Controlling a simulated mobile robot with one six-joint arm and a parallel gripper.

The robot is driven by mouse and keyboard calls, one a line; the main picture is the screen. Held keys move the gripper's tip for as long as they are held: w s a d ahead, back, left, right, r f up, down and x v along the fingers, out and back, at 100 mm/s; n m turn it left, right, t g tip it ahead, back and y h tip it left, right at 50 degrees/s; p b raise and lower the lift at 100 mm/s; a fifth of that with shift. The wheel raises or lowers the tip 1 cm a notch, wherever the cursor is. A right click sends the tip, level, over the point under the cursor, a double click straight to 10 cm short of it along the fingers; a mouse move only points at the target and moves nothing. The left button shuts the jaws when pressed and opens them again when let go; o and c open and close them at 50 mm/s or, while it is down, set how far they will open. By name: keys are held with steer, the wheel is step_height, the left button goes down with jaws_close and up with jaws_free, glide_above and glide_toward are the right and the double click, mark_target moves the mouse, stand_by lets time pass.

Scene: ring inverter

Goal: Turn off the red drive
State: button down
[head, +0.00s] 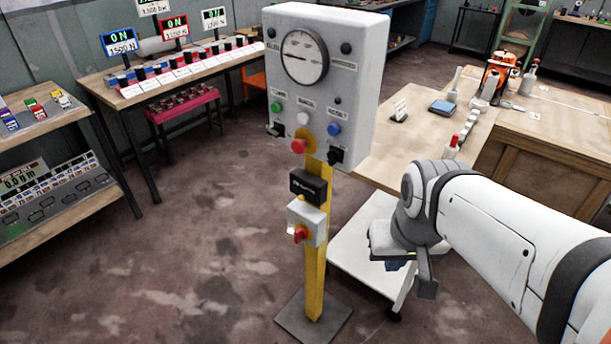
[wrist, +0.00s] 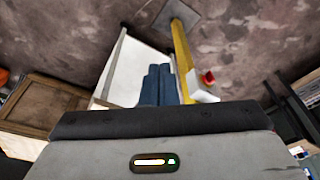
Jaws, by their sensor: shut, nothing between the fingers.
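A red-framed display (head: 174,28) reading ON stands at the back left, between a blue-framed display (head: 120,42) and a white-framed one (head: 214,18). Below it, a row of small units with red and black tops (head: 175,72) lines the bench; I cannot tell which unit belongs to which display. A grey control panel (head: 325,85) on a yellow post has a red mushroom button (head: 299,146) and, lower, a box with a red rotary handle (head: 300,234); the handle also shows in the wrist view (wrist: 208,77). My gripper (head: 398,264) is shut and empty, right of the post; its fingers (wrist: 157,84) point downward.
A white cart (head: 350,255) stands under my gripper, close to the post. A wooden workbench (head: 540,125) with tools is behind my arm. Shelves (head: 45,125) stand at the far left. The floor (head: 180,260) left of the post is clear.

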mark_target(299, 235)
steer(key=w+a+f+m+g+y+b, duration=0.1)
steer(key=a+f+m+g+y+b, duration=0.1)
steer(key=a+f+m+y+b, duration=0.5)
steer(key=w+a+f+m+g+y+b, duration=0.1)
steer(key=a+f+m+g+y+b, duration=0.2)
steer(key=f, duration=0.7)
steer(key=w+d+f+m+t+y+b, duration=0.2)
steer(key=w+d+f+m+t+b, duration=0.1)
steer(key=w+m, duration=0.5)
steer(key=w+d+f+m+t+y+b, duration=0.2)
steer(key=w+f+m+t+b, duration=0.4)
steer(key=t, duration=0.4)
steer(key=shift+w+d+f+m, duration=0.8)
steer(key=shift+w+f+m, duration=0.05)
steer(key=shift+m, duration=0.05)
steer(key=shift+a, duration=0.1)
steer(key=x, duration=0.4)
steer(key=b+x, duration=0.1)
steer(key=x, duration=0.4)
steer(key=b+x, duration=0.1)
steer(key=x, duration=0.4)
steer(key=shift+w+r, duration=0.15)
steer(key=shift+r, duration=0.1)
